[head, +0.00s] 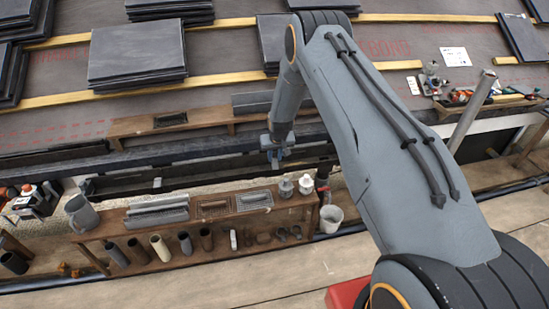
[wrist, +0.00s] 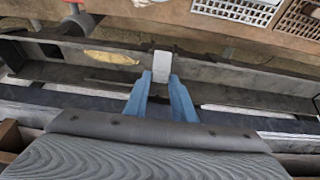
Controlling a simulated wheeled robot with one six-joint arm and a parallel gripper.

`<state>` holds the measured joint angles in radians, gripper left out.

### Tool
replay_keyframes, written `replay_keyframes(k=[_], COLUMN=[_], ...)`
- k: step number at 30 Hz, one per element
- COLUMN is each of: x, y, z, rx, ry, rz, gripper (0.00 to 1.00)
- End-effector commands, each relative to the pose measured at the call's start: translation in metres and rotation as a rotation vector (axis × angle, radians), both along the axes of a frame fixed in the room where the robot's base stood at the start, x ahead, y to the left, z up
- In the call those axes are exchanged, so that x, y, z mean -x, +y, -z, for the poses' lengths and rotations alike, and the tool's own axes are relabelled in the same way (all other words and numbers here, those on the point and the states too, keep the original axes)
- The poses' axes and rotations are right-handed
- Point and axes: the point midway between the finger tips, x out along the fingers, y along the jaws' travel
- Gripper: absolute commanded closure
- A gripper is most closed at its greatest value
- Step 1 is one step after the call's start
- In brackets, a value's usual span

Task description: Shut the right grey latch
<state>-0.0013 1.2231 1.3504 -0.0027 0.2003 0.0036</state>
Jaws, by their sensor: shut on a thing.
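My gripper (head: 277,155) is at the dark gutter (head: 215,173) along the eave, right of the gutter's middle in the head view. In the wrist view, my gripper's blue fingers (wrist: 161,88) are closed around a small light grey tab, the right grey latch (wrist: 162,62). The latch reaches across the gutter's channel, and its lower end is hidden between the fingers. In the head view my gripper hides this latch. A small light tab (head: 157,183) sits on the gutter further left. I cannot tell whether the right latch is fully closed.
A wooden shelf (head: 312,199) with pipes and fittings stands just in front of the gutter. A white bucket (head: 331,218) is at its right end. Slate stacks (head: 137,54) lie on the roof behind. A yellowish patch (wrist: 110,57) shows in the gutter.

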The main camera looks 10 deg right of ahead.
Motion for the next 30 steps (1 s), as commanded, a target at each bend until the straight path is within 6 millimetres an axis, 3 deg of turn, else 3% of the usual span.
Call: replay_keyframes(k=[30], x=[-0.028], y=[0.000], z=[0.019], rx=[0.000], ry=[0.442], rz=[0.000], gripper=[0.99])
